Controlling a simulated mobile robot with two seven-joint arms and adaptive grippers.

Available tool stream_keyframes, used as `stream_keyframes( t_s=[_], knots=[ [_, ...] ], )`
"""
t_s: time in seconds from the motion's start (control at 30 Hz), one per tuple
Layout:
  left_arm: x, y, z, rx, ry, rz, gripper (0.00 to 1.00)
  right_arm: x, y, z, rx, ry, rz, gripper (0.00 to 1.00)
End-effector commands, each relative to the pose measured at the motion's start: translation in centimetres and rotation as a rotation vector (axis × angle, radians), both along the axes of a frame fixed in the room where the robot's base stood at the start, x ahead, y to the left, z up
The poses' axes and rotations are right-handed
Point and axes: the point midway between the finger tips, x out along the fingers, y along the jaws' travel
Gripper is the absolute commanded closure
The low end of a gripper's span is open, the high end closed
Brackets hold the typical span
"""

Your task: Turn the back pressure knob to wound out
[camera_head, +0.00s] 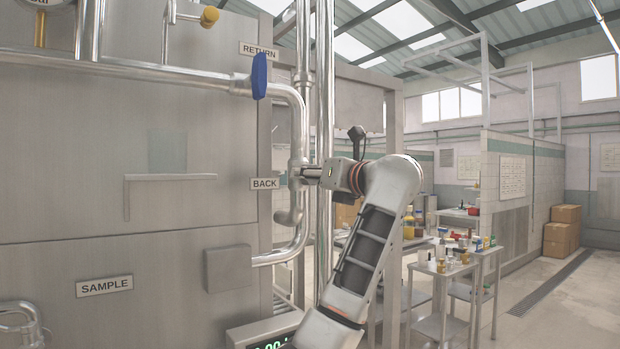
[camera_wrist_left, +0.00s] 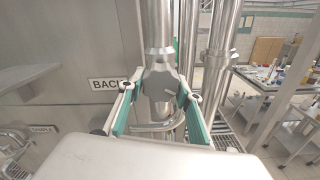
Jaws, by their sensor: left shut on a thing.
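The back pressure knob is a grey lobed knob (camera_wrist_left: 160,82) on a vertical steel pipe, in the middle of the left wrist view. The BACK label (camera_head: 264,184) is on the panel just left of it; the label also shows in the left wrist view (camera_wrist_left: 108,83). My left gripper (camera_head: 306,174) reaches the pipe beside this label. Its green-padded fingers (camera_wrist_left: 160,92) stand on both sides of the knob, shut on it. In the head view the gripper hides most of the knob. My right gripper is in neither view.
A blue lever handle (camera_head: 259,76) stands upright by the RETURN label above. A grey box (camera_head: 228,268) and a green-lit display (camera_head: 265,334) are below on the left. Vertical pipes (camera_head: 325,90) run close behind the gripper. Tables with bottles (camera_head: 447,268) stand to the right.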

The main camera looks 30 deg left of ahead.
Motion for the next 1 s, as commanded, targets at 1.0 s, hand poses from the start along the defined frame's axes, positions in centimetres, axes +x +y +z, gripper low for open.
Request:
stream_keyframes(
  t_s=[1.0],
  knots=[
    [0.39,-0.18,-0.15,-0.271,-0.650,-0.001,0.87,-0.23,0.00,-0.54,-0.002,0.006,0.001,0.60]
  ],
)
